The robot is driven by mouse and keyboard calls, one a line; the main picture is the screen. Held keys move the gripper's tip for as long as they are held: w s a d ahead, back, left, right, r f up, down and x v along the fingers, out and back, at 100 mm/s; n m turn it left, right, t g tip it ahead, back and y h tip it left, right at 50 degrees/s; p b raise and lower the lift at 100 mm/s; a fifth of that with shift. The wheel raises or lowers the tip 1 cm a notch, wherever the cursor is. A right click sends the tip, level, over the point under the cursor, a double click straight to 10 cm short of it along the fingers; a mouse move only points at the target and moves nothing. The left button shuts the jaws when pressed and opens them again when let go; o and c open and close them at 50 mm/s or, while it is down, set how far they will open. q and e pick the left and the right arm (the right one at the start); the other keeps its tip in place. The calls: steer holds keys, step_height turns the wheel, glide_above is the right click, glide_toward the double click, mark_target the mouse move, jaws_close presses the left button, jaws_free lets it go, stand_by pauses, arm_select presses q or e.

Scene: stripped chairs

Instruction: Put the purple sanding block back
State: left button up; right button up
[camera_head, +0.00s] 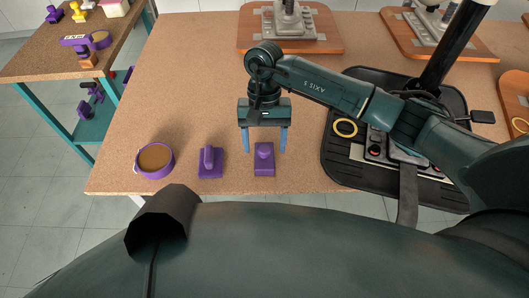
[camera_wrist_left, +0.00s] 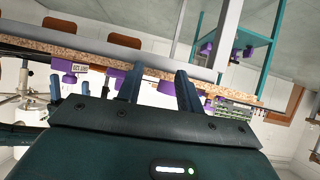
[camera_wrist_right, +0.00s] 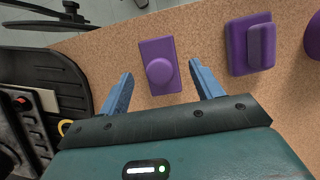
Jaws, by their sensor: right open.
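A purple block with a round knob on a rectangular base (camera_head: 264,166) lies near the front edge of the wooden worktable (camera_head: 190,90). A second purple block with an upright bar handle (camera_head: 208,164) lies to its left. I cannot tell for sure which is the sanding block. My right gripper (camera_head: 265,148) is open and empty above the knobbed block. In the right wrist view that block (camera_wrist_right: 158,67) sits between and just beyond the fingertips, apart from them. My left gripper (camera_wrist_left: 159,72) has its fingers apart and empty in the left wrist view.
A purple tub with brown contents (camera_head: 155,159) stands at the front left. A black tray (camera_head: 340,165) with a yellow ring (camera_head: 345,127) lies right of my right gripper. Wooden boards with grey fixtures stand at the back. A side table (camera_head: 40,62) holds purple items.

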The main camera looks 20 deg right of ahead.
arm_select(q)
steer(key=shift+w+d+h+b, duration=0.1)
steer(key=shift+d+h+b, duration=0.15)
steer(key=shift+b, duration=0.35)
arm_select(e)
steer(key=v, duration=0.8)
arm_select(q)
steer(key=shift+f, duration=0.15)
arm_select(e)
steer(key=shift+r, duration=0.1)
